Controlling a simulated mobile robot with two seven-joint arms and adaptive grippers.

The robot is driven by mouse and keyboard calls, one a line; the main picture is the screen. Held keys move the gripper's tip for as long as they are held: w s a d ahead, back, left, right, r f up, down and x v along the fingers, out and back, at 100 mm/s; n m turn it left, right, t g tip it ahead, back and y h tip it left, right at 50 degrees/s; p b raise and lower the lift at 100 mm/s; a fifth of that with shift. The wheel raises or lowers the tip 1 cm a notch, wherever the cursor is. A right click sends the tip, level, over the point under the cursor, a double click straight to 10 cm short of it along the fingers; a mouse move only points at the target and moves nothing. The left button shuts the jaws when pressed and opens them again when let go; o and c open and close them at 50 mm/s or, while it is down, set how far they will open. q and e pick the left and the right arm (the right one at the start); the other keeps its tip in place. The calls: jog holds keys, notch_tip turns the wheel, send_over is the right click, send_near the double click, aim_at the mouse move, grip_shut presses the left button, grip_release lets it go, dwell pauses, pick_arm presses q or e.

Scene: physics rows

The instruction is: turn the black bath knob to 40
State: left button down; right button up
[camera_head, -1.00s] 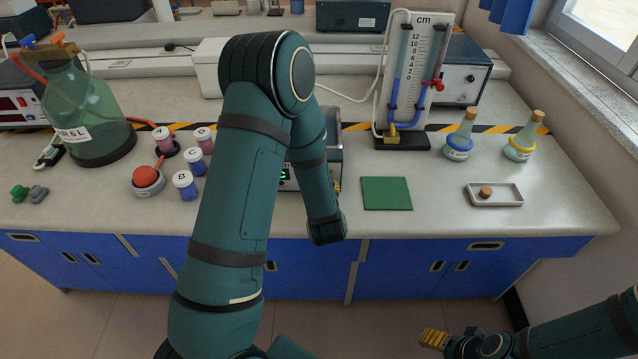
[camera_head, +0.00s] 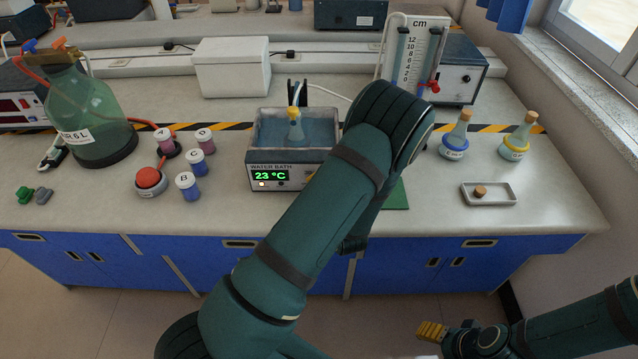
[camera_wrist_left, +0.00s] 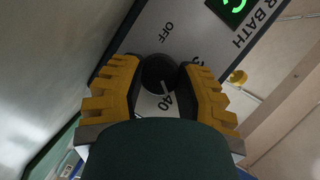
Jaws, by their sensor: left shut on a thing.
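The water bath (camera_head: 262,152) stands mid-bench with a flask in it, and its green display reads 23 °C. In the left wrist view, the black bath knob (camera_wrist_left: 158,72) sits on the panel between the yellow fingers of my left gripper (camera_wrist_left: 160,84). The fingers are shut on its sides. The "40" mark (camera_wrist_left: 165,102) shows just below the knob and "OFF" above it; a faint pale line on the knob faces toward the 40 side. In the head view my left arm hides the knob. My right gripper (camera_head: 432,331) is in front of the bench, its opening unclear.
A green mat (camera_head: 397,196) lies right of the bath, partly behind my left arm. A tray with a stopper (camera_head: 489,193) and two flasks stand further right. Lidded jars (camera_head: 187,186), a red-topped device (camera_head: 149,180) and a large green bottle (camera_head: 88,120) stand left.

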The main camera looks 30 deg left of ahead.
pick_arm(q)
jog(key=shift+w+m, duration=0.1)
jog(key=shift+m, duration=0.3)
jog(key=shift+y, duration=0.3)
jog(key=c, duration=0.8)
grip_release()
jog(key=v, duration=1.2)
jog(key=shift+f, duration=0.1)
